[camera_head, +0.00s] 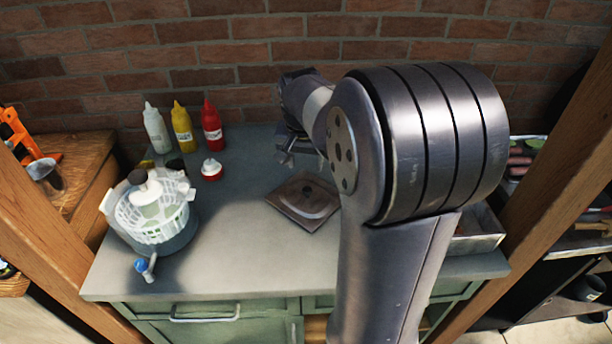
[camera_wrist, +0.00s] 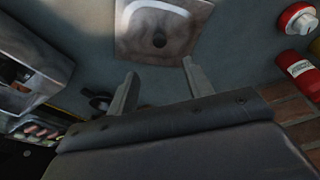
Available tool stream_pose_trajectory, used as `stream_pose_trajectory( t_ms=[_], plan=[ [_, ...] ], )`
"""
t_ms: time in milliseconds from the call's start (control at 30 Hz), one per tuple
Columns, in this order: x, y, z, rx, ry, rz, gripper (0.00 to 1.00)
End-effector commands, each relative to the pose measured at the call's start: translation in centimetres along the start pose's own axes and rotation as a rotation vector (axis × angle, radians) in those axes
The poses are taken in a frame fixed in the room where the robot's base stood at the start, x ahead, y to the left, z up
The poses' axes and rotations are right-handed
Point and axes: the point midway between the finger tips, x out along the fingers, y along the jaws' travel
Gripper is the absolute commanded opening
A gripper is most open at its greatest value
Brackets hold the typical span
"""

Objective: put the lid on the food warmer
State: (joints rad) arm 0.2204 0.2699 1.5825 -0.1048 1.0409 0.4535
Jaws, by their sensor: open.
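The lid (camera_head: 304,199) is a square, brownish metal plate with a small dark handle or recess near its middle. It lies flat on the counter, and it shows at the top of the wrist view (camera_wrist: 135,45). A metal box that looks like the food warmer (camera_head: 476,240) stands at the counter's right side, largely hidden behind my arm. A similar metal box shows at the left of the wrist view (camera_wrist: 50,72), with dark contents inside. My gripper (camera_wrist: 160,82) is open with nothing between its fingers. In the head view my gripper (camera_head: 298,152) is above the counter's back part, behind the lid.
A white salad spinner (camera_head: 152,215) stands at the left. White (camera_head: 156,130), yellow (camera_head: 182,128) and red (camera_head: 212,127) bottles stand at the back near the brick wall, with a small red-and-white jar (camera_head: 212,170) in front. The counter (camera_head: 235,250) between spinner and lid is clear.

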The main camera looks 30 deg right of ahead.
Motion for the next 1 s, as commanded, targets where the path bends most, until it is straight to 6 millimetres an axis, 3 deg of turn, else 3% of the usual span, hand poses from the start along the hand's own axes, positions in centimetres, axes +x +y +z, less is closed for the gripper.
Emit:
stream_pose_trajectory(
  t_ms=[167,700,833,1000],
  plan=[
    [0.6,0.9,-0.1,0.277,-0.045,-0.035,0.49],
    [2.3,3.9,-1.2,1.583,-0.330,-0.138,0.49],
    [2.4,4.4,-1.6,1.798,-0.395,-0.141,0.49],
    [2.5,4.6,-1.8,1.933,-0.439,-0.140,0.49]
  ],
)
